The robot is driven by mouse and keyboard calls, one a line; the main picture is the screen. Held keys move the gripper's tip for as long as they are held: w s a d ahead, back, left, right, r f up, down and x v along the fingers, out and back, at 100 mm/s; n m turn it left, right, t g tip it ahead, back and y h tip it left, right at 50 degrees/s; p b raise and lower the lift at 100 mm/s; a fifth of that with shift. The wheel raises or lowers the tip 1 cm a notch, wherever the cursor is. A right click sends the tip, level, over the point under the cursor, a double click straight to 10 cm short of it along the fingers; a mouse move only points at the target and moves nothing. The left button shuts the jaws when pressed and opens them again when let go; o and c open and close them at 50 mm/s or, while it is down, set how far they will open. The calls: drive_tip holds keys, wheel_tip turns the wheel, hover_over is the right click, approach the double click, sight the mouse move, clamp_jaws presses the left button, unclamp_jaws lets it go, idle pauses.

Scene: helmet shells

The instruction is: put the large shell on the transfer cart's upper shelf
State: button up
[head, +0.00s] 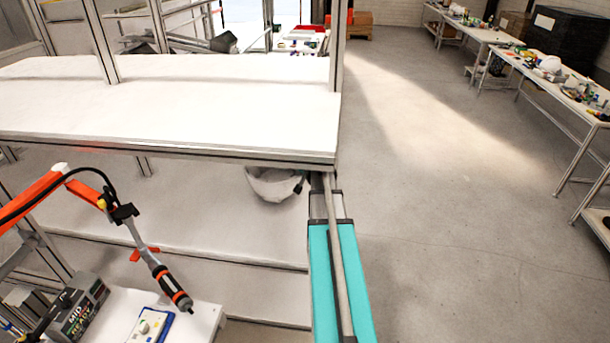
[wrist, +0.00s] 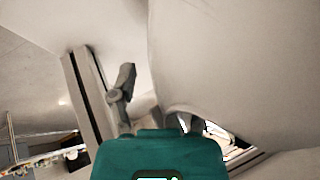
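The large shell (head: 272,186) is a white, bowl-like helmet shell. In the head view it shows just under the front edge of a broad white upper surface (head: 170,115), which hides its top. My gripper (head: 300,184) is at the shell's right side, small and dark. In the wrist view the shell (wrist: 240,70) fills the right side, close to the camera. One grey finger (wrist: 122,90) stands left of the shell; the other is mostly hidden by its rim. I cannot tell whether the fingers clamp the rim or whether the shell touches the surface below.
A white lower level (head: 240,225) lies beneath the upper surface. A small workstation with a hanging screwdriver (head: 170,285) and a black device (head: 80,305) is at the lower left. Metal posts rise from the upper surface. Open floor (head: 450,200) lies right, with cluttered tables (head: 550,75) beyond.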

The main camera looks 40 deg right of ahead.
drive_tip(key=shift+r, duration=0.15)
drive_tip(key=shift+p+v, duration=0.85)
drive_tip(key=s+a+r+p, duration=0.1)
drive_tip(key=s+a, duration=0.1)
drive_tip(key=s, duration=0.4)
drive_tip(key=s+a+r+p, duration=0.1)
drive_tip(key=s+a, duration=0.1)
drive_tip(key=s, duration=0.5)
drive_tip(key=shift+s+r+p, duration=0.25)
drive_tip(key=shift+r+p, duration=0.1)
drive_tip(key=shift+w, duration=0.1)
